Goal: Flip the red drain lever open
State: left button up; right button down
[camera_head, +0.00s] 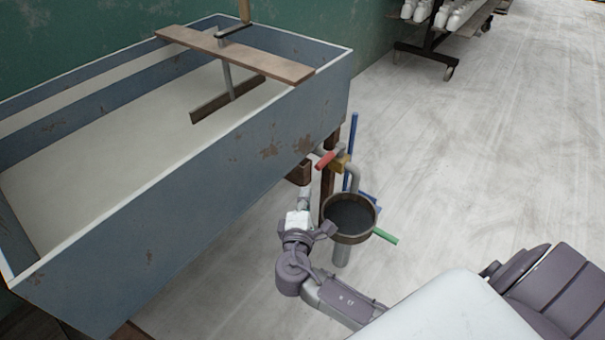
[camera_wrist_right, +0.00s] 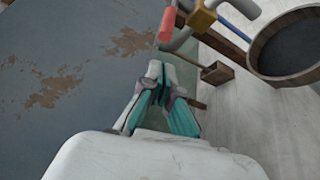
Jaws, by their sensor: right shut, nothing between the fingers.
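The right wrist view also shows the red lever (camera_wrist_right: 168,24) and the yellow valve (camera_wrist_right: 201,19). My right gripper (camera_head: 304,193) is below and a little left of the lever in the head view, apart from it. In the right wrist view the fingers (camera_wrist_right: 160,75) are shut and empty, with the lever just beyond their tips. My left gripper is not in view.
A wheeled rack (camera_head: 445,40) stands far back. The floor at right is clear.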

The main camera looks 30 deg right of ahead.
aim_at(331, 156)
jog(key=shift+d, duration=0.1)
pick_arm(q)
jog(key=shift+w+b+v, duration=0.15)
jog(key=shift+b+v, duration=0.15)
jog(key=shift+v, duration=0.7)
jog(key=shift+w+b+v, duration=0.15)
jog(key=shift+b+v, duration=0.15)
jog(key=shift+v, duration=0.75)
pick_arm(e)
jog(key=x, duration=1)
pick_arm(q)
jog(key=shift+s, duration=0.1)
pick_arm(e)
jog(key=shift+f, duration=0.1)
